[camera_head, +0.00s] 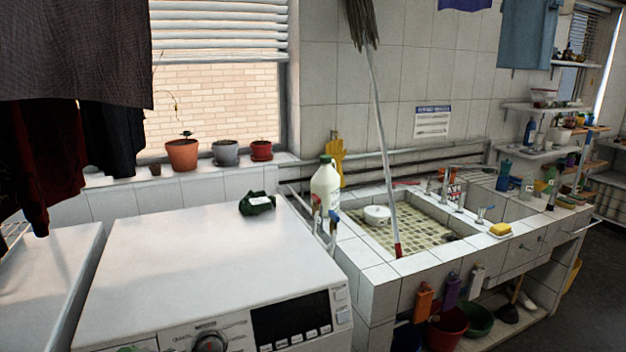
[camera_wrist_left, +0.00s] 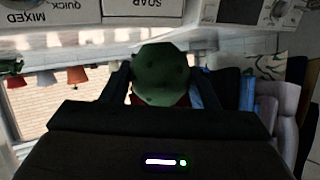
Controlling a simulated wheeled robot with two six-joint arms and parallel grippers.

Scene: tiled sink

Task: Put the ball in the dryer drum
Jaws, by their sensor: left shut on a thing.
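In the left wrist view, my left gripper (camera_wrist_left: 160,84) is shut on a round, dark green ball (camera_wrist_left: 160,66), with one dark finger on each side of it. I cannot tell from these views which machine is the dryer.
A crumpled dark green item (camera_head: 257,203) lies on the machine's top. A tiled sink (camera_head: 375,285) with a white jug (camera_head: 325,188) is at right. Dark clothes (camera_head: 75,110) hang at upper left. Flower pots (camera_head: 182,155) line the window sill. Most of the machine top is clear.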

